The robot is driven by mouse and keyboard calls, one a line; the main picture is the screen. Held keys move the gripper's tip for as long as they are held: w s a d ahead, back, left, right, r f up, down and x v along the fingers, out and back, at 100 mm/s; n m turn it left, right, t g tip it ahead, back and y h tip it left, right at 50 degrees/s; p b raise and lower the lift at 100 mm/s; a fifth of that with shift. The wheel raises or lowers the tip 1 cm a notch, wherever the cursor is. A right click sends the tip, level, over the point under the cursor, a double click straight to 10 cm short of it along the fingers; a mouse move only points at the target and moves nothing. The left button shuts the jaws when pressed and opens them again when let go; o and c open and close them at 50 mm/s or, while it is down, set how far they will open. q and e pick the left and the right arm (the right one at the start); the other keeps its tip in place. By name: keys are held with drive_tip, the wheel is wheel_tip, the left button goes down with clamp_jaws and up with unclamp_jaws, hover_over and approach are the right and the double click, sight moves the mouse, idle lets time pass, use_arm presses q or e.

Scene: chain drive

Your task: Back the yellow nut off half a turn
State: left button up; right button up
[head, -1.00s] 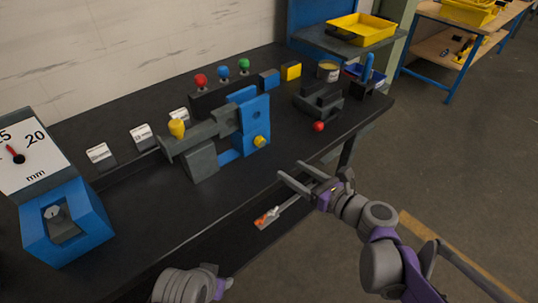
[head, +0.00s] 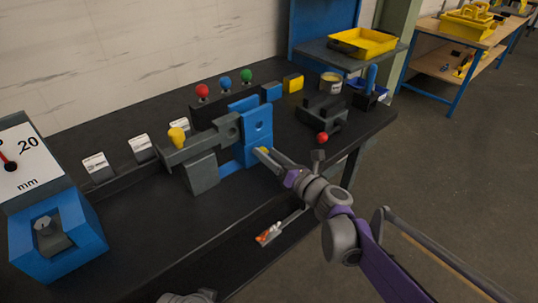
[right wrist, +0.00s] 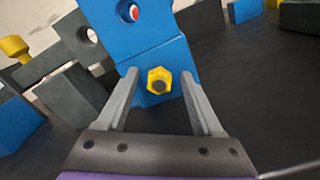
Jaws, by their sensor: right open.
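The yellow nut (right wrist: 159,80) sits on the lower front face of the blue upright block (right wrist: 150,40). In the right wrist view it lies between the two open fingers of my right gripper (right wrist: 162,92), close to the fingertips, with a gap on each side. In the head view my right gripper (head: 268,157) reaches the blue block (head: 257,128) and mostly hides the nut. My left arm shows only as a small part at the bottom edge of the head view; its gripper is out of view.
A grey bracket (head: 202,172) with a yellow knob (head: 177,136) stands left of the block. A red ball (head: 322,137) and a dark vise-like fixture (head: 322,113) lie to the right. A blue gauge stand (head: 58,240) is at the left.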

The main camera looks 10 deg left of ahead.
drive_tip(key=shift+a, duration=0.1)
clamp_jaws()
idle(0.3)
drive_tip(key=shift+n, duration=0.3)
drive_tip(key=shift+r+n+p, duration=0.15)
drive_tip(key=shift+n+p, duration=0.6)
drive_tip(key=shift+n, duration=0.45)
drive_tip(key=n+p, duration=0.1)
drive_tip(key=n, duration=0.1)
drive_tip(key=shift+s+a+n, duration=0.1)
drive_tip(key=shift+n, duration=0.3)
drive_tip(key=n+p, duration=0.2)
drive_tip(key=n, duration=0.3)
drive_tip(key=shift+s+a+n, duration=0.1)
drive_tip(key=shift+s+n, duration=0.05)
drive_tip(key=shift+n, duration=0.25)
